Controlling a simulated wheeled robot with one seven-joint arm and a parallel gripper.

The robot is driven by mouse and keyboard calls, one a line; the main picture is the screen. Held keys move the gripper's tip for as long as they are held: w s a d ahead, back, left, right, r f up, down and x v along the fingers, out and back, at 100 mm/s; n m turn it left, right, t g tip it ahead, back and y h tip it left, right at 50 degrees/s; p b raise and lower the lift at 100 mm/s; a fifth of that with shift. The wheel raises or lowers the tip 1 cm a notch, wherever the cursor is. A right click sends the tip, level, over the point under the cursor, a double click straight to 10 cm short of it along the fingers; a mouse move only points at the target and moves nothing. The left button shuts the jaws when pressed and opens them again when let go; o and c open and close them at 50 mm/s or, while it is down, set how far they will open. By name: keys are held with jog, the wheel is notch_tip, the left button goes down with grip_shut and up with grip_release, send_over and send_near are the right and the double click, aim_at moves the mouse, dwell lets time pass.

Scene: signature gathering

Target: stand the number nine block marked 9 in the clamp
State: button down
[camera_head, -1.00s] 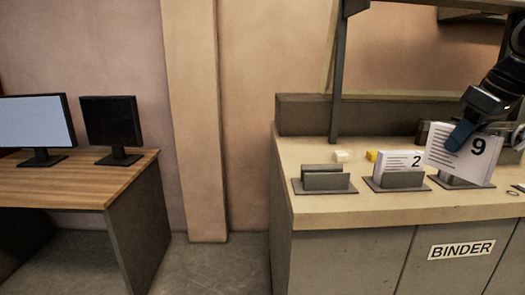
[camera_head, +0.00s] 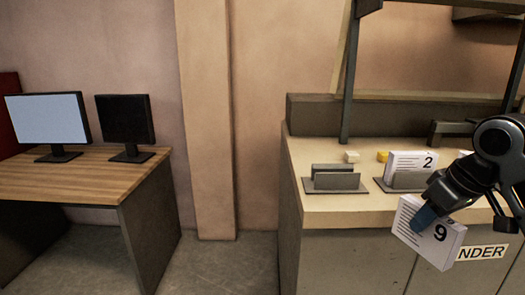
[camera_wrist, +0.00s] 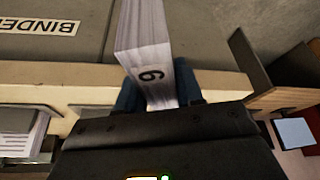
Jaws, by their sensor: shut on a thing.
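My gripper (camera_head: 425,217) is shut on the number nine block (camera_head: 412,238), a white stack of pages marked 9. It holds the block tilted, in front of the counter's front edge and apart from the clamps. In the wrist view the block (camera_wrist: 145,35) sticks out between the blue fingers (camera_wrist: 158,92), with its 9 showing. An empty grey clamp (camera_head: 337,182) stands at the counter's left end. A second clamp (camera_head: 412,180) beside it holds a block marked 2 (camera_head: 405,162). My arm hides the counter farther right.
The counter (camera_head: 330,212) has a BINDER sign (camera_head: 483,252), partly covered by the held block and arm. A cream piece (camera_head: 352,156) and a yellow piece (camera_head: 383,156) lie behind the clamps. A wooden desk (camera_head: 75,185) with two monitors stands left, with open floor between.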

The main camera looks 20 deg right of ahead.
jog(key=s+a+f, duration=0.1)
jog(key=a+f, duration=1)
jog(key=f, duration=0.4)
jog(key=s+a+f, duration=0.2)
jog(key=a+f, duration=0.9)
jog(key=f, duration=0.5)
jog(key=shift+a+f+m, duration=0.3)
jog(key=shift+a+m, duration=0.05)
jog(key=shift+m, duration=0.05)
